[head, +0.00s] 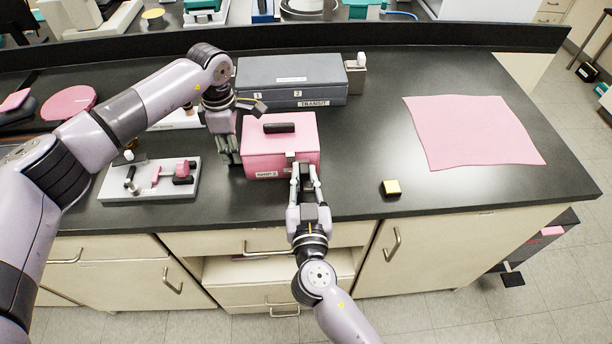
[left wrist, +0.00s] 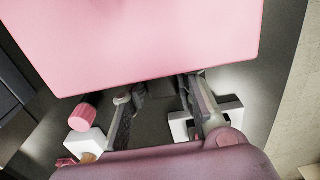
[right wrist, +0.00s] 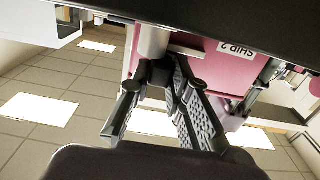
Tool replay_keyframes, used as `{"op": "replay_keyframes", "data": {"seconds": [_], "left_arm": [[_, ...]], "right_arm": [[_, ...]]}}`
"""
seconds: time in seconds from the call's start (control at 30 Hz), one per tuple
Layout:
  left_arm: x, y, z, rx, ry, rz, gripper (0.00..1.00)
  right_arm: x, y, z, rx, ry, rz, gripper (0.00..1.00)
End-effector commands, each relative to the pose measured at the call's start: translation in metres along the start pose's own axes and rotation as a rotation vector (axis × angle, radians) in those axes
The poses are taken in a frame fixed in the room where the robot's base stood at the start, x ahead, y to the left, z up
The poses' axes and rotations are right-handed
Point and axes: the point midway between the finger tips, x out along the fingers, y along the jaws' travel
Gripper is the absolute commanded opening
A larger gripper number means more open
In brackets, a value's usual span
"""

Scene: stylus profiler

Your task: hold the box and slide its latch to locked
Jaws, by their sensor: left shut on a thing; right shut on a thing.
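The pink box (head: 263,160) with a black lid handle stands upright on the dark bench; its label "SHIP 2" shows in the right wrist view (right wrist: 236,48). The box's pale latch (head: 291,156) is on the front face; its metal knob shows in the right wrist view (right wrist: 155,40). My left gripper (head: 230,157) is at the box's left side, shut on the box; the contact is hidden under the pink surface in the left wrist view. My right gripper (head: 303,168) is at the box's front, its fingertips shut on the latch knob.
A grey case (head: 290,80) marked "TRANSIT" stands behind the box.

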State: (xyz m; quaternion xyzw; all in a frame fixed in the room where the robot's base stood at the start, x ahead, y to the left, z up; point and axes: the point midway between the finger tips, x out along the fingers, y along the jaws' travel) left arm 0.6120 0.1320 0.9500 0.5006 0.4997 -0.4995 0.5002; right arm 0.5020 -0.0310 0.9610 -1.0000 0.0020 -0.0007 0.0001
Motion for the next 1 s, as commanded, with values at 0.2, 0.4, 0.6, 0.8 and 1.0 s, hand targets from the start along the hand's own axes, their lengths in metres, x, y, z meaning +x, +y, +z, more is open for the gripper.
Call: {"op": "replay_keyframes", "data": {"seconds": [0.2,0.4,0.6,0.8,1.0], "left_arm": [[0.004,-0.002,0.000,0.000,0.003,-0.008,0.00],[0.004,-0.003,0.001,0.001,0.002,-0.008,0.00],[0.004,-0.003,0.002,0.002,0.001,-0.008,0.00],[0.004,-0.003,0.002,0.002,0.000,-0.008,0.00],[0.004,-0.003,0.001,0.002,0.000,-0.008,0.00]], "right_arm": [[0.000,-0.028,0.001,0.000,-0.002,-0.004,0.00],[-0.001,-0.029,0.001,0.000,-0.001,-0.007,0.00],[-0.001,-0.029,0.001,0.001,-0.001,-0.007,0.28],[0.000,-0.028,0.001,0.001,-0.001,-0.005,0.38],[0.000,-0.028,0.001,0.000,0.000,-0.003,0.38]]}}
